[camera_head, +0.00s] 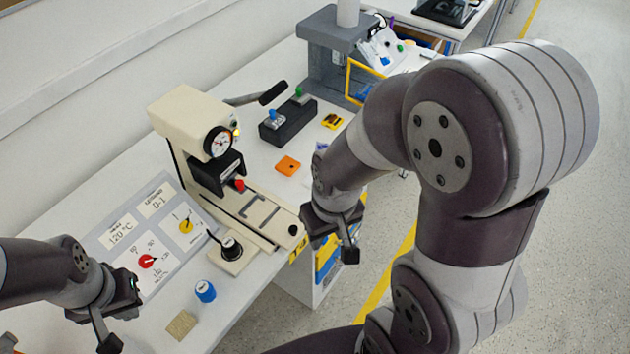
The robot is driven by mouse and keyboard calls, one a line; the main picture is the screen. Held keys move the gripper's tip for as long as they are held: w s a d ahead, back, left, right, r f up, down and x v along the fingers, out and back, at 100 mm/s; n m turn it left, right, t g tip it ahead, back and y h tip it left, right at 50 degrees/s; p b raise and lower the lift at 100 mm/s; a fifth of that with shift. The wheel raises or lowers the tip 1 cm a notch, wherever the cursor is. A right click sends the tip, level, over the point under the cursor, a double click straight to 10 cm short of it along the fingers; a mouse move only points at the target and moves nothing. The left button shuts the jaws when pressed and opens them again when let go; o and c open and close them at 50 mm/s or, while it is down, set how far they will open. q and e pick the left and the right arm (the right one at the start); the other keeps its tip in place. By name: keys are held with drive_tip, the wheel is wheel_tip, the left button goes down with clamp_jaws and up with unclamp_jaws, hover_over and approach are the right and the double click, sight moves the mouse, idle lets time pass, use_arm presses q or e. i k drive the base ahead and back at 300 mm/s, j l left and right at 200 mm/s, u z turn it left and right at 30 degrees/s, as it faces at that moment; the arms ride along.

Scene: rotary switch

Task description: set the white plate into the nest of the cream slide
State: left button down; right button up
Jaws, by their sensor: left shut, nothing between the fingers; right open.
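The cream slide (272,225) runs out from the foot of the cream press (187,118) toward the lower right, with a dark round knob at its outer end. Dark bracket marks (258,208) frame a pale area on it, which looks like the nest. I cannot make out a separate white plate, nor tell whether one lies there. My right gripper (335,246) is open just right of the slide's outer end, fingers pointing down, with nothing visible in it. My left gripper (118,325) is shut and empty at the lower left, near the panel.
A grey panel (105,245) with red and yellow dials lies left of the slide. A black knob on a cream base (232,252), a blue cylinder (205,291) and a tan square (181,325) are in front. An orange block (288,165) and a dark switch box (287,122) stand behind.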

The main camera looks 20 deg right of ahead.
sight(284, 228)
drive_tip(key=i+l+z, duration=0.15)
drive_tip(key=l, duration=0.3)
drive_tip(key=i+l+z, duration=0.15)
drive_tip(key=l, duration=0.3)
drive_tip(key=i+l+z, duration=0.15)
drive_tip(key=i+l, duration=0.2)
drive_tip(key=i+l+z, duration=0.15)
drive_tip(key=l, duration=0.3)
drive_tip(key=i, duration=0.1)
